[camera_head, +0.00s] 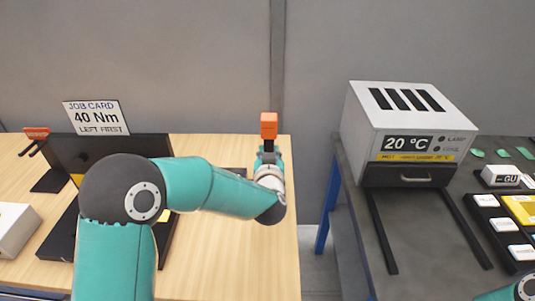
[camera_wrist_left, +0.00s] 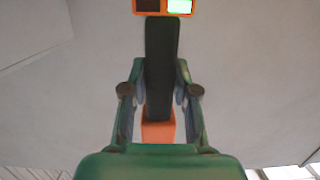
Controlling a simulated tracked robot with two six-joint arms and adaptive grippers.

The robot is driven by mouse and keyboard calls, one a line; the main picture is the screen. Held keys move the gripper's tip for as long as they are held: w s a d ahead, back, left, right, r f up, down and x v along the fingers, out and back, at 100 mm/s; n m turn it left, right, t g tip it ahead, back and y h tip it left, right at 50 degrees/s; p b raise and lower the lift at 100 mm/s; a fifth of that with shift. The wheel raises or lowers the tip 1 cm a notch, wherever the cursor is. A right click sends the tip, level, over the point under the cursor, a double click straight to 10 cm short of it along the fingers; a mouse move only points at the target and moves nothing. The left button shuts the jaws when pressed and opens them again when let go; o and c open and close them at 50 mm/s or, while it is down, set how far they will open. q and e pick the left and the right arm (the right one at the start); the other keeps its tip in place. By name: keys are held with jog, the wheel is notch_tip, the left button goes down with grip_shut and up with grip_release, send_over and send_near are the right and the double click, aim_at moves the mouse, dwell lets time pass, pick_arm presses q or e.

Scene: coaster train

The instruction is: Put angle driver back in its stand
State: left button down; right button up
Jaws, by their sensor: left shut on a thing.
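My left gripper (camera_head: 268,158) is at the right end of the wooden table in the head view. It is shut on the angle driver (camera_head: 268,126), whose orange end points up above the fingers. In the left wrist view the gripper (camera_wrist_left: 160,92) has a finger on each side of the driver's black body (camera_wrist_left: 161,60). An orange part with a small lit display shows at the top edge, and another orange part shows between the fingers. I cannot clearly identify the driver's stand; my left arm hides part of the table. My right gripper is out of view.
A black fixture (camera_head: 78,150) stands on the wooden table (camera_head: 225,270) below a job card (camera_head: 97,117). An orange-topped item (camera_head: 37,132) is at the left. A gap separates this table from the dark bench (camera_head: 430,270), which bears a grey heater box (camera_head: 400,110).

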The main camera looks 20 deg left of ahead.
pick_arm(q)
jog(key=shift+f+b, duration=0.6)
jog(key=shift+b, duration=0.2)
dwell(1.0)
